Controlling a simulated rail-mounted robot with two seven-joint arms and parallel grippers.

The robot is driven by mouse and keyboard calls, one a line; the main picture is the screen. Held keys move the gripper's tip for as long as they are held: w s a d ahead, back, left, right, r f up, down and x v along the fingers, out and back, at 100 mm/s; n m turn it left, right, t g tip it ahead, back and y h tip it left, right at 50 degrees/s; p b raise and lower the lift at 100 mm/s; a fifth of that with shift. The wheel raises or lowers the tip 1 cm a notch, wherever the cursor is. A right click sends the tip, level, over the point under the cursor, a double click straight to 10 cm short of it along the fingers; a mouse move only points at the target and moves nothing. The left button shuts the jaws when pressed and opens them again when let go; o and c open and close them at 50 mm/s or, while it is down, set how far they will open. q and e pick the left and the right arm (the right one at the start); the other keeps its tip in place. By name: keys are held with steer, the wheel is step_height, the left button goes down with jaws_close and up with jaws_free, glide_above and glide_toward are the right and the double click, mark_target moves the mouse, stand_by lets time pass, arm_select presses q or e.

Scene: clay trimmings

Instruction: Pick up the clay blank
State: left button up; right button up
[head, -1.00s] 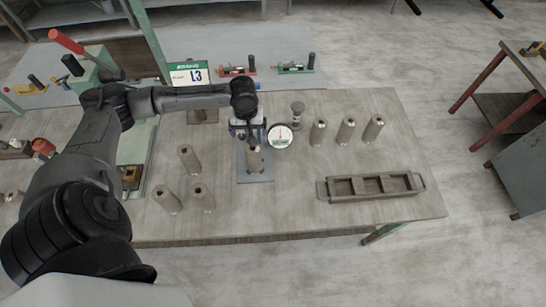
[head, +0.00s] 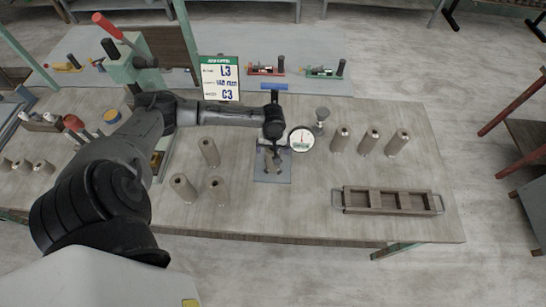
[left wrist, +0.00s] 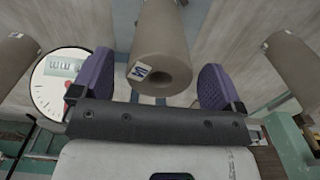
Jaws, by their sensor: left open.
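A clay blank (left wrist: 160,50), a grey-brown hollow cylinder with a small marked label near its end, is between the two purple finger pads of my left gripper (left wrist: 157,86) in the left wrist view. Gaps show on both sides of it, so the jaws are open around or over it. In the head view, my left gripper (head: 273,152) is over the grey plate (head: 285,176) beside the round dial (head: 301,139). The arm and gripper mostly hide the blank there. My right gripper is not in view.
Three similar cylinders (head: 209,153) stand left of the plate, and three more (head: 369,141) stand right of the dial. A wooden tray (head: 388,201) with compartments and end handles lies at the front right. A sign (head: 220,79) stands behind. Bare tabletop lies before the plate.

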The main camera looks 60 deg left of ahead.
arm_select(q)
step_height(320, 180, down, 2)
steer(key=shift+f, duration=0.2)
steer(key=c, duration=1.3)
steer(key=shift+r, duration=0.1)
steer(key=shift+c, duration=0.9)
